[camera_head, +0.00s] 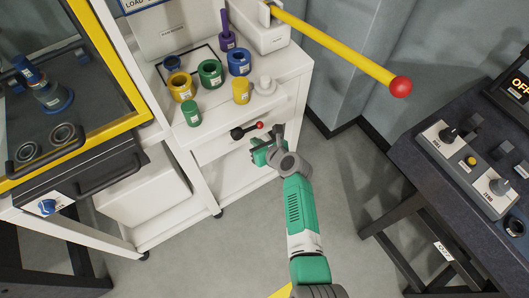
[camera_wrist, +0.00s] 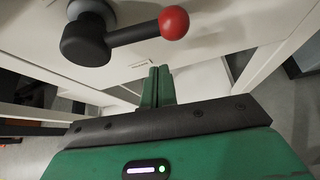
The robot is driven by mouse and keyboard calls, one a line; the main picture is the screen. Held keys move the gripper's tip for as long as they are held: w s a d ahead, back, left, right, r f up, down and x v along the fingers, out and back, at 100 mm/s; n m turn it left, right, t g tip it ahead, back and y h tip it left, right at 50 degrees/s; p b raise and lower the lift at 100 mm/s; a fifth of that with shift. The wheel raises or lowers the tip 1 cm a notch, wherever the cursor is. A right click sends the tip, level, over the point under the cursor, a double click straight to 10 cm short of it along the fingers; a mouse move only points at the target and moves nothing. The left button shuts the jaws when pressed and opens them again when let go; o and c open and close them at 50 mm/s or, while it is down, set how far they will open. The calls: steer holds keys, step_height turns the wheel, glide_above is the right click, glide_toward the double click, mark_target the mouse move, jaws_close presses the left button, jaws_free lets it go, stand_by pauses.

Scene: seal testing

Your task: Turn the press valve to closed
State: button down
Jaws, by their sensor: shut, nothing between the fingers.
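The press valve (camera_head: 239,132) is a black hub with a black lever and a red ball on its end, mounted on the front of the white cart. In the head view its lever points right and slightly up. In the wrist view the valve hub (camera_wrist: 86,38) is at upper left and the lever reaches right to the red ball (camera_wrist: 173,22).
A yellow bar (camera_head: 335,44) with a red ball end projects above and right of the valve. Several coloured rings and cylinders, including a green cylinder (camera_head: 192,114), stand on the cart top (camera_head: 215,128). A dark control desk (camera_head: 425,185) is at right. The floor between is clear.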

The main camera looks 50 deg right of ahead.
steer(key=shift+w+d+r, duration=0.1)
steer(key=shift+d+r, duration=0.05)
steer(key=shift+r, duration=0.7)
steer(key=shift+d+r, duration=0.15)
steer(key=shift+r, duration=0.7)
step_height(320, 180, up, 2)
steer(key=n+h+p, duration=0.1)
steer(key=p, duration=0.3)
steer(key=shift+p, duration=0.35)
steer(key=shift+d, duration=0.1)
